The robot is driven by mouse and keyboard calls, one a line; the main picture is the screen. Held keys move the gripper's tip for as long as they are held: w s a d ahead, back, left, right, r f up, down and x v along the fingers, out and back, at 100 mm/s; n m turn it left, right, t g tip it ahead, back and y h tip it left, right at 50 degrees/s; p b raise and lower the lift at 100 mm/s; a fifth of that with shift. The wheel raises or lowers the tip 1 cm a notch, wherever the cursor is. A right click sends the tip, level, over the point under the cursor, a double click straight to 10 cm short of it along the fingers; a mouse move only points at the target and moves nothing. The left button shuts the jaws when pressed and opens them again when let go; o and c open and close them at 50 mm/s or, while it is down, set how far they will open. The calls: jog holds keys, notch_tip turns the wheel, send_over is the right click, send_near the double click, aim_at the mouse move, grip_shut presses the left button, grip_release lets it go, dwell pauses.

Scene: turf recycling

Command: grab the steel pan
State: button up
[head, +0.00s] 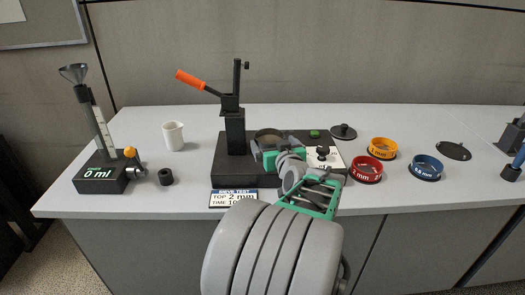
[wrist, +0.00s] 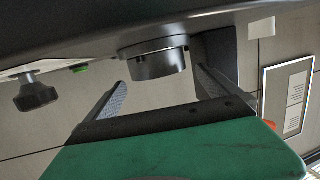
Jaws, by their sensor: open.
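The steel pan (head: 268,134) appears as a round grey-brown dish on the black machine base, partly hidden behind my gripper. In the wrist view a dark grey metal cylinder (wrist: 153,62), which looks like the pan, sits ahead between the two fingers, with gaps on both sides. My gripper (head: 277,144) is open and close in front of the pan in the head view. Its two fingers (wrist: 161,80) show spread apart in the wrist view, and I see no contact with the pan.
The black machine (head: 232,172) has an upright post and an orange lever (head: 190,80). A control knob (head: 323,153) is right of my gripper. Red (head: 366,170), orange (head: 382,148) and blue (head: 426,168) rings stand right. A white beaker (head: 173,136) and funnel device (head: 100,178) stand left.

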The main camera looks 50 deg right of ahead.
aim_at(266, 132)
jog(key=x, duration=0.6)
jog(key=shift+w+d+f, duration=0.1)
jog(key=shift+d, duration=0.2)
jog(key=shift+c, duration=0.2)
